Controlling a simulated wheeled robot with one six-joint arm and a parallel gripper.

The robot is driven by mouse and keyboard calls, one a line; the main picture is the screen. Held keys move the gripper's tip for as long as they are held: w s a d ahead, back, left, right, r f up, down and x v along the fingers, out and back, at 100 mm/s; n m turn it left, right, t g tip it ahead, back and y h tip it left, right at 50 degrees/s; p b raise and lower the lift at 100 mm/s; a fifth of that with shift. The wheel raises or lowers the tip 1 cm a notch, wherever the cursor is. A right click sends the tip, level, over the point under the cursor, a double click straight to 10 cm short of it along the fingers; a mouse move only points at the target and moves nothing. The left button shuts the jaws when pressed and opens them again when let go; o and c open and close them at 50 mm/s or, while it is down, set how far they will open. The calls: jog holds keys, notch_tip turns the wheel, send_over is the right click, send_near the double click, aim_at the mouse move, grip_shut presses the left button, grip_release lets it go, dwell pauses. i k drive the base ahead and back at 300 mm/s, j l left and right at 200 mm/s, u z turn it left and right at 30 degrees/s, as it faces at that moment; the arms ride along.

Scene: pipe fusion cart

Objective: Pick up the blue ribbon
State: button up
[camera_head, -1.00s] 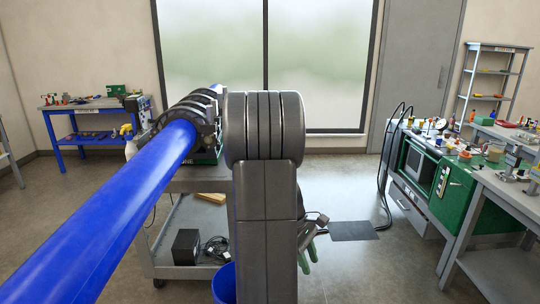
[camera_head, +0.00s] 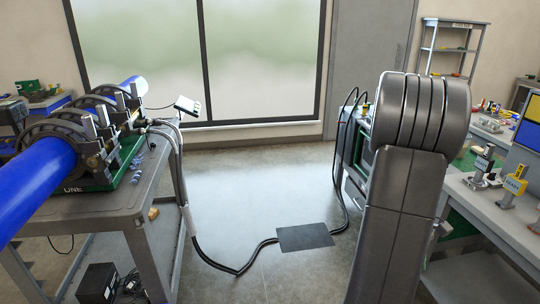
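I cannot make out a blue ribbon for certain in the head view. Some small blue and pale bits (camera_head: 136,164) lie on the near right part of the cart top, too small to identify. My arm stands large at the right of the view and covers part of the right-hand benches. My gripper's fingers are hidden behind it, so their state does not show.
A grey cart (camera_head: 112,203) at left carries the fusion clamp machine (camera_head: 72,133) with a blue pipe (camera_head: 32,185). Black hoses (camera_head: 212,262) run across the floor by a dark mat (camera_head: 304,237). A workbench (camera_head: 505,225) with small tools stands at right.

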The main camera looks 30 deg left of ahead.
aim_at(140, 171)
jog(key=i+u, duration=0.35)
jog(key=i, duration=0.15)
jog(key=i+u, duration=0.3)
jog(key=i, duration=0.25)
jog(key=i+l+u, duration=0.35)
jog(key=i, duration=0.15)
jog(key=i+u, duration=0.3)
jog(key=u, duration=0.15)
jog(key=i+u, duration=0.3)
jog(key=u, duration=0.15)
jog(key=i+l+u, duration=0.15)
jog(key=i+u, duration=0.15)
jog(key=u, duration=0.2)
jog(key=i+l+u, duration=0.2)
jog(key=u, duration=0.25)
jog(key=i+u, duration=0.2)
jog(key=u, duration=0.25)
jog(key=i+l+u, duration=0.15)
jog(key=u, duration=0.35)
jog(key=i+l+u, duration=0.1)
jog(key=l+u, duration=0.15)
jog(key=u, duration=0.2)
jog(key=i+l+u, duration=0.1)
jog(key=u, duration=0.4)
jog(key=i+l+u, duration=0.1)
jog(key=l+u, duration=0.35)
jog(key=l, duration=0.15)
jog(key=i, duration=0.1)
